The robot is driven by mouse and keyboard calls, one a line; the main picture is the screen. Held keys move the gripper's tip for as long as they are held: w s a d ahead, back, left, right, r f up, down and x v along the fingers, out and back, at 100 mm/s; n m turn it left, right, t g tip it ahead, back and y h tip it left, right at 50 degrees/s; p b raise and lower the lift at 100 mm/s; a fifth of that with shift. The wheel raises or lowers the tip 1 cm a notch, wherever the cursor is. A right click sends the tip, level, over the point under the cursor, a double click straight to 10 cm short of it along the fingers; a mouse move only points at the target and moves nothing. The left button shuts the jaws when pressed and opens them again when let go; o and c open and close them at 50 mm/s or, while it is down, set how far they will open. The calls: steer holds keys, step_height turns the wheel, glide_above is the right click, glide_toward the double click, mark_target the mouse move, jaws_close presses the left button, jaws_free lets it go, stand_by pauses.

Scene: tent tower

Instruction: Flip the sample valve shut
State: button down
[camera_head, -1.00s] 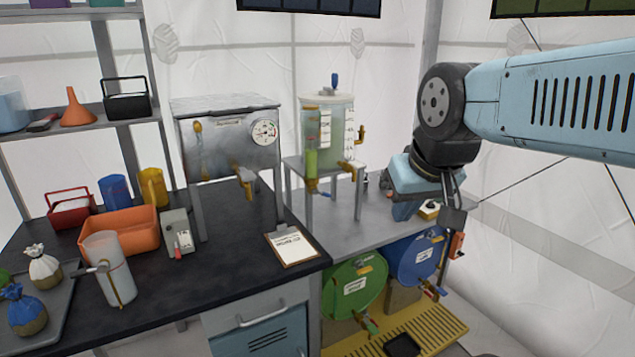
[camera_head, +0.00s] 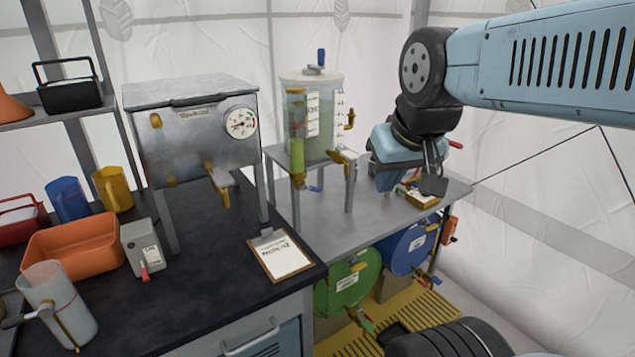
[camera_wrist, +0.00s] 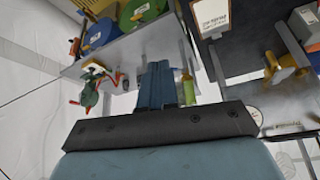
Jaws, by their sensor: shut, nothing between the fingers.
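A clear tank (camera_head: 315,130) with a blue-topped lid stands on a metal stand on the grey table. It carries brass-coloured fittings: an upper one (camera_head: 350,118), a front tap (camera_head: 343,157) and one below the green sight tube (camera_head: 298,180). A small blue lever (camera_head: 316,188) shows near the tank's foot. I cannot tell which fitting is the sample valve. My gripper (camera_head: 384,183) is shut and empty, right of the tank and apart from it, pointing down. Its blue fingers (camera_wrist: 156,80) also show in the wrist view. A red lever (camera_head: 455,144) is partly hidden behind it.
A steel boiler (camera_head: 190,130) with a gauge stands left of the tank. A clipboard (camera_head: 279,253) lies on the black bench. Green (camera_head: 345,282) and blue (camera_head: 408,247) drums are under the table. The grey table's front is clear.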

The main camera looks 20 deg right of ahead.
steer(key=w+a+f+n+g+y, duration=0.2)
steer(key=w+a+f+y, duration=0.2)
steer(key=w, duration=0.2)
steer(key=m+t+y, duration=0.1)
steer(key=t+y, duration=0.2)
steer(key=t, duration=0.3)
glide_toward(311, 189)
steer(key=d+r, duration=0.1)
steer(key=d, duration=0.4)
steer(key=shift+s+a, duration=0.2)
steer(key=shift+s, duration=0.1)
steer(key=x, duration=1)
steer(key=shift+r, duration=0.15)
